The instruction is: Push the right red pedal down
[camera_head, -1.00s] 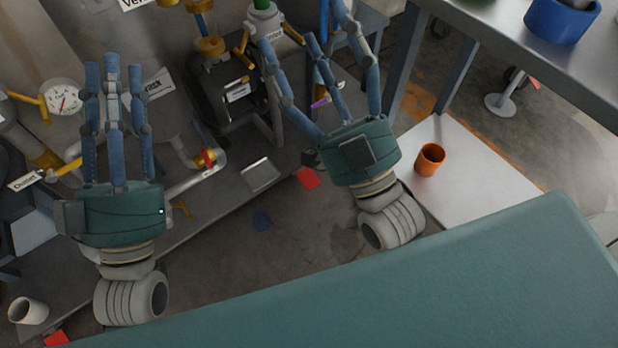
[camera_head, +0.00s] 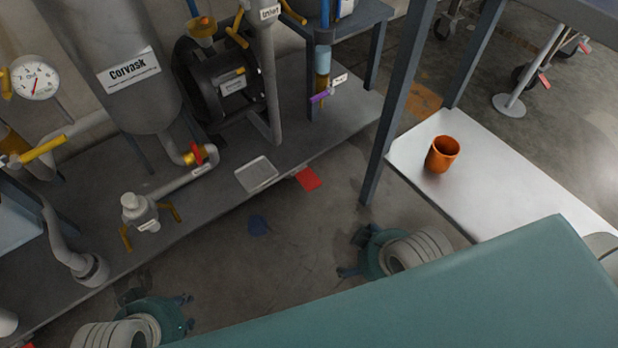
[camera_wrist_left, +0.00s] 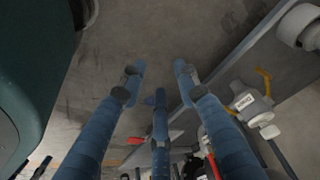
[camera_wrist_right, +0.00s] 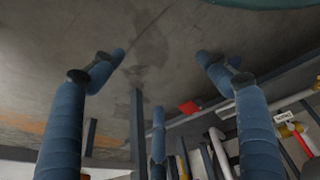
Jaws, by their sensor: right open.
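The right red pedal (camera_head: 308,179) is a flat red plate at the front edge of the grey machine platform in the head view. A red patch also shows in the left wrist view (camera_wrist_left: 135,140) and the right wrist view (camera_wrist_right: 190,107). A second red plate (camera_head: 25,345) is barely visible at the lower left corner. My left gripper (camera_head: 188,312) is low at the lower left, apart from the right pedal; its blue fingers are spread and empty in its wrist view. My right gripper (camera_head: 352,255) is below and right of the pedal, open, empty, and partly hidden by my body.
Pipes and a valve (camera_head: 140,212) stand on the platform (camera_head: 215,205).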

